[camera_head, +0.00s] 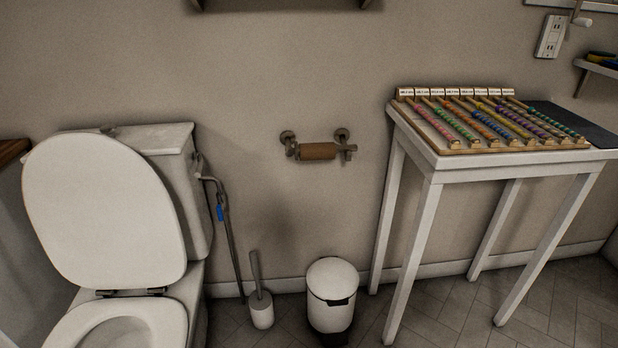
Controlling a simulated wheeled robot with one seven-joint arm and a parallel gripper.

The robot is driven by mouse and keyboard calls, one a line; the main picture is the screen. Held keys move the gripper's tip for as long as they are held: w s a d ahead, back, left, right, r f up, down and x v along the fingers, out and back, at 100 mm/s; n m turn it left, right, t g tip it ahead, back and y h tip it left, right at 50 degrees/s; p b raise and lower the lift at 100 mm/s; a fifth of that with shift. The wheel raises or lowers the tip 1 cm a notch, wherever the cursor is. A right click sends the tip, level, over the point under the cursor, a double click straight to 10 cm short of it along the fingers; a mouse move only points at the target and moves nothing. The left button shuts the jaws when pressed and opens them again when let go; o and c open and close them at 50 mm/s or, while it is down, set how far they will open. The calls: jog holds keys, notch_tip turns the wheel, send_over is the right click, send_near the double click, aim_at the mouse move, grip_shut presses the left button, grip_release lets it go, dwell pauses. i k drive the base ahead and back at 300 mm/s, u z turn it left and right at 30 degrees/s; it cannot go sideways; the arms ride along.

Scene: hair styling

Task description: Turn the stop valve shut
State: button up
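The stop valve appears to be the small part with a blue handle (220,212) on a thin grey pipe (232,245), just right of the toilet tank. The blue handle looks roughly upright, in line with the pipe. It is small in the picture, so its exact setting is hard to tell. The pipe runs from the upper side of the tank down to the floor by the wall. My gripper is not in view.
The white toilet (105,215) stands left with its lid raised. A toilet brush (261,305) and a white pedal bin (331,298) stand on the floor right of the pipe. A paper holder (318,151) is on the wall. A white table (430,168) bearing colored rods stands right.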

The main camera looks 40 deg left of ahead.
aim_at(219, 210)
jog(key=u, duration=0.8)
jog(key=i, duration=0.9)
jog(key=u, duration=0.9)
